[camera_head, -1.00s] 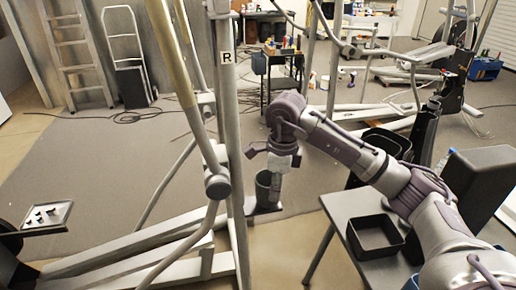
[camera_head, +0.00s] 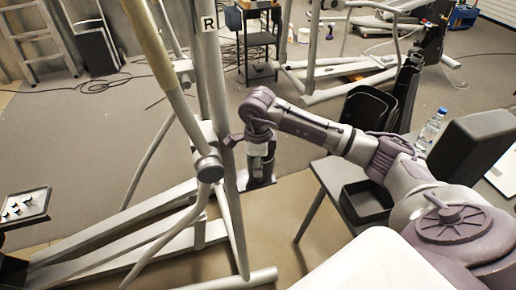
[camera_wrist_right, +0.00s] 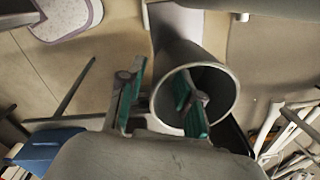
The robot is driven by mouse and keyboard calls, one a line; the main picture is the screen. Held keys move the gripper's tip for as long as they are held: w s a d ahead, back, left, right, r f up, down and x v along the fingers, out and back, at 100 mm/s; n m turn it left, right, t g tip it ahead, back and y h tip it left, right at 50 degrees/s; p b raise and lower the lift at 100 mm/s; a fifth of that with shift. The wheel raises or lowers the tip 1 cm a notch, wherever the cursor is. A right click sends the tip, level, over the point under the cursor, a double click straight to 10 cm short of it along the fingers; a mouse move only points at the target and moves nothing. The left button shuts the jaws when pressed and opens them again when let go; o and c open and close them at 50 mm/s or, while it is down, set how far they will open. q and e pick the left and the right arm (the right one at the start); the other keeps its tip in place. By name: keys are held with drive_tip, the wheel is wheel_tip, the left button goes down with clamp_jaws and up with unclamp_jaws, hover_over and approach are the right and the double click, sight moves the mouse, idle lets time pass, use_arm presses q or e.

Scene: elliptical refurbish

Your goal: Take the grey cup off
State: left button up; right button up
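A gap shows between the outer finger and the wall. My left gripper is out of view.
A grey table (camera_head: 328,172) at right holds a black open bin (camera_head: 366,203), a water bottle (camera_head: 431,128) and a dark box (camera_head: 470,145). A tray (camera_head: 25,205) with small items is at far left. The elliptical's upright and bars stand close left of my gripper.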

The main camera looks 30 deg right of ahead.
sight(258, 179)
wheel_tip(258, 179, down, 2)
drive_tip(key=shift+f, duration=0.55)
clamp_jaws()
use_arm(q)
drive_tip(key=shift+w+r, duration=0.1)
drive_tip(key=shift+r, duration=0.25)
use_arm(e)
drive_tip(key=c, duration=0.6)
unclamp_jaws()
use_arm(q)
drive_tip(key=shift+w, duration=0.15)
use_arm(e)
clamp_jaws()
